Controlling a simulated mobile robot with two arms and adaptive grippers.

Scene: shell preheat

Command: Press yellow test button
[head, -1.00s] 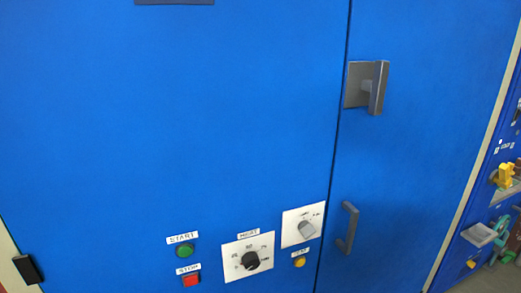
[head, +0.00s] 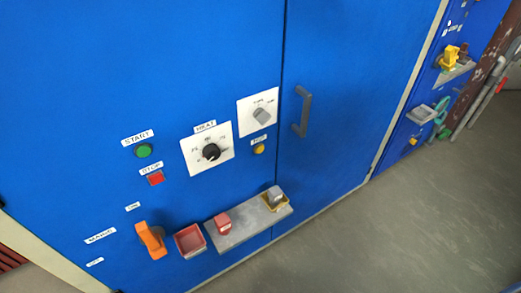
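A small round yellow button (head: 259,149) sits on the blue cabinet front (head: 120,60), under a small white label (head: 258,140) too blurred to read surely. It is below the white plate with a grey selector knob (head: 262,115) and right of the HEAT dial (head: 211,152). Neither of my grippers shows in the head view.
A green START button (head: 144,151) and red STOP button (head: 155,179) are to the left. Below are an orange handle (head: 151,240), a red bin (head: 190,241) and a grey shelf (head: 243,221) sticking out. A door handle (head: 302,112) is right; grey floor (head: 380,230) is clear.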

